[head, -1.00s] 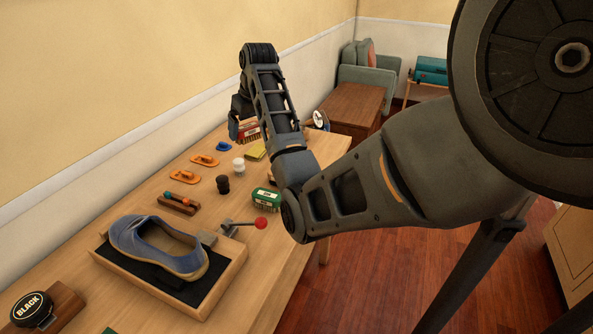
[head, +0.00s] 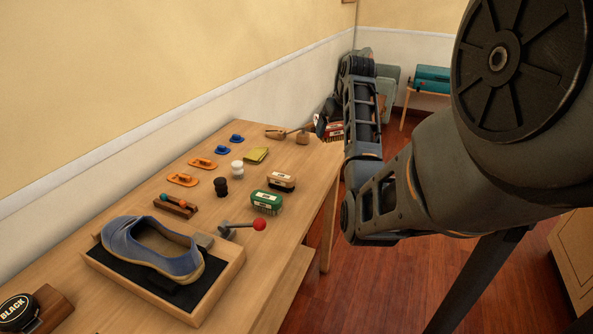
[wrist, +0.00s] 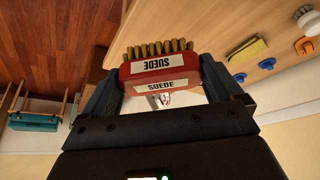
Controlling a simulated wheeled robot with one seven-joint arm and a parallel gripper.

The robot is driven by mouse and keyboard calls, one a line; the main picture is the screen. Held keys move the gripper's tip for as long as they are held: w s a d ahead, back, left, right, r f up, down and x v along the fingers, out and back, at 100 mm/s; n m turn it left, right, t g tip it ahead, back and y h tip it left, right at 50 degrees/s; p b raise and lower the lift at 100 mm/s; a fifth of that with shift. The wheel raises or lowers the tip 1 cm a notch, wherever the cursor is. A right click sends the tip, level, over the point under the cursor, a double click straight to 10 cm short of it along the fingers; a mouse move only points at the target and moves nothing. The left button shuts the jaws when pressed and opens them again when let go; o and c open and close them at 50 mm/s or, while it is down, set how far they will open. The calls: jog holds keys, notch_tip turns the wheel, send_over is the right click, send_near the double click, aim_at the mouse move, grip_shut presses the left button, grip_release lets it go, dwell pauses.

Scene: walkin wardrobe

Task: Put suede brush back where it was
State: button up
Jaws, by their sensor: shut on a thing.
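The suede brush (wrist: 160,75) has a red body, tan bristles and white SUEDE labels. It is between the fingers of my gripper (wrist: 160,88) in the wrist view, which is shut on it. In the head view the brush (head: 335,131) is held up near the table's far right end, partly hidden by my arm. My gripper (head: 320,127) is also partly hidden there. A green brush (head: 267,203) and a brown-topped brush (head: 281,181) stand on the wooden table (head: 225,150) along its right side.
A blue shoe (head: 150,247) lies on a framed black mat. Bare tabletop lies around the brown-topped brush.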

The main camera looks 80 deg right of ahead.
jog(key=w+f, duration=0.2)
jog(key=w, duration=0.1)
jog(key=w+a+f, duration=0.1)
jog(key=w+f, duration=0.1)
jog(key=w, duration=0.2)
jog(key=w+a+f+p, duration=0.1)
jog(key=w+f, duration=0.1)
jog(key=w, duration=0.1)
jog(key=shift+w+f, duration=0.3)
jog(key=shift+w, duration=0.1)
jog(key=shift+w+f, duration=0.15)
jog(key=shift+w, duration=0.05)
jog(key=shift+f+p, duration=0.3)
jog(key=shift+f, duration=1.7)
jog(key=shift+f, duration=0.2)
jog(key=o, duration=0.8)
jog(key=shift+r, duration=0.15)
jog(key=v, duration=1.2)
